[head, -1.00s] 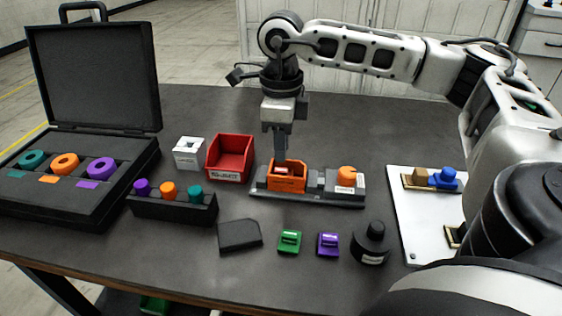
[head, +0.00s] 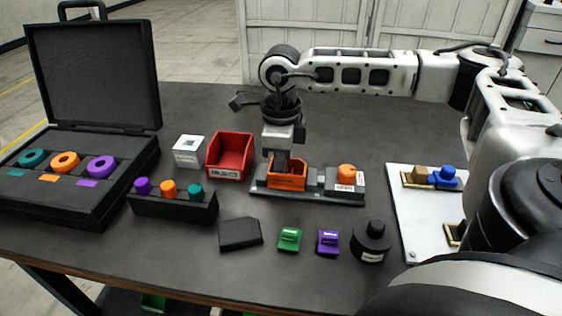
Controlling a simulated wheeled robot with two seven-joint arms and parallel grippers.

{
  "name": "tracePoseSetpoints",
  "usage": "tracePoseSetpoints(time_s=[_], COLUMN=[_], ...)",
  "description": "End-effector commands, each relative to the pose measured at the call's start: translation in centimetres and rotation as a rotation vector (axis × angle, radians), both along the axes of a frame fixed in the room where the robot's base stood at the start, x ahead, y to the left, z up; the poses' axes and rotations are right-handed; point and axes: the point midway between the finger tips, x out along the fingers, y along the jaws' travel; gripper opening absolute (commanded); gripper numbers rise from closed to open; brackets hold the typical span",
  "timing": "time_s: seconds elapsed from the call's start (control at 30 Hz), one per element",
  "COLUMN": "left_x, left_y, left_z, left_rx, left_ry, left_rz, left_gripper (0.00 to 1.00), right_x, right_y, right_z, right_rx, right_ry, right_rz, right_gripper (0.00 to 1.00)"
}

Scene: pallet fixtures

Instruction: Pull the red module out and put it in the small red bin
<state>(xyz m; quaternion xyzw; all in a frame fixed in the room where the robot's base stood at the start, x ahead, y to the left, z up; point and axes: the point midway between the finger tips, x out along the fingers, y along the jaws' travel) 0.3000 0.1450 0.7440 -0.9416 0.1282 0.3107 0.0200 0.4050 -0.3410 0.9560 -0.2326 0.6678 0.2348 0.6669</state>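The small red bin (head: 231,157) stands open and empty in the middle of the table. To its right is a dark fixture (head: 318,190) with an orange socket (head: 287,174) and an orange knob (head: 347,172). My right gripper (head: 283,160) points straight down into the orange socket. Its fingertips are inside the socket, so I cannot tell whether they are open or shut. The red module is hidden behind the gripper and the socket walls. My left gripper is not in view.
A white block (head: 189,151) stands left of the bin. A black rack (head: 172,207) with coloured plugs, an open case (head: 75,190), a green module (head: 289,240), a purple module (head: 328,242) and a black cylinder (head: 371,242) surround the fixture. A white board (head: 425,220) lies right.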

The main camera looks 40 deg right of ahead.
Motion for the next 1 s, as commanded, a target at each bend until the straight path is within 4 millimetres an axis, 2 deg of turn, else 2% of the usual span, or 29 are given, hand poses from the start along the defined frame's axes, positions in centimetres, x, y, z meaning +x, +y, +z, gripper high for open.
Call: tracePoseSetpoints(time_s=[1.0], left_x=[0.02], left_y=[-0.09], left_z=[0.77], left_rx=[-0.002], left_ry=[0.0], left_rz=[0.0], left_gripper=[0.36], right_x=[0.01], right_y=[-0.01], right_z=[1.02], right_rx=[0.0], right_ry=[0.0], right_rz=[0.0], right_gripper=[0.0])
